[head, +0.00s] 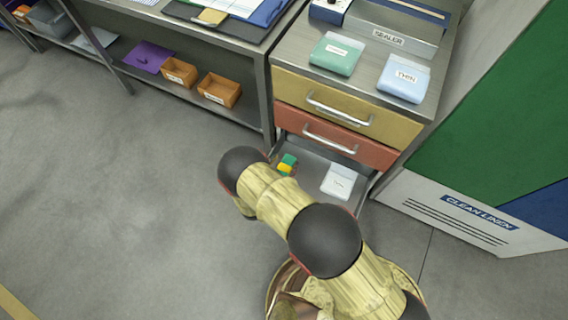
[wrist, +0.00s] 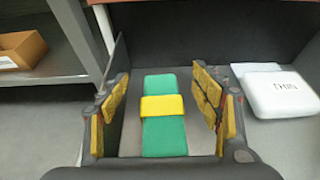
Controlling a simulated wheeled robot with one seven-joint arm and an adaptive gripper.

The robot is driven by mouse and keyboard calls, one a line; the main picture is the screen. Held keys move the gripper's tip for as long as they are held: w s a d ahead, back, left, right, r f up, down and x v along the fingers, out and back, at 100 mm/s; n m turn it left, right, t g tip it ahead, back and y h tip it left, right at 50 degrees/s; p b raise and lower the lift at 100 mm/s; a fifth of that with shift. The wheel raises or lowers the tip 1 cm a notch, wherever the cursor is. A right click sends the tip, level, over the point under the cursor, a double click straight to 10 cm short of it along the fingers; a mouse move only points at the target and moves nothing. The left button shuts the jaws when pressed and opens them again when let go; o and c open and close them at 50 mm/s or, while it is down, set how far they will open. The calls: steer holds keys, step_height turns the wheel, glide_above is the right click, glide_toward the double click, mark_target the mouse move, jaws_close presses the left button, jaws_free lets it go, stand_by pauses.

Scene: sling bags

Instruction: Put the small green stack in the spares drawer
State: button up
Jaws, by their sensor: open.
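The small green stack (wrist: 163,138), with a yellow band (wrist: 162,106) around its middle, lies in an open grey drawer (wrist: 285,145) under the red drawer front. In the head view the stack (head: 287,164) shows just past my arm, at the drawer's left side. My gripper (wrist: 165,110) is open, with one yellow-padded finger on each side of the stack and gaps between. In the head view my own arm hides the fingers. No label on the open drawer can be read.
A white pack marked THIN (wrist: 283,95) lies right of the stack in the same drawer. Above are a closed red drawer (head: 335,137) and yellow drawer (head: 345,105). A larger green pack (head: 336,54) and blue pack (head: 404,78) lie on top. Orange bins (head: 219,90) sit left.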

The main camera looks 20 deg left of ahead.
steer(key=shift+r, duration=0.25)
steer(key=d+p+v, duration=0.1)
steer(key=p+v, duration=0.3)
steer(key=v, duration=0.8)
steer(key=shift+a+r, duration=0.4)
steer(key=shift+a, duration=0.05)
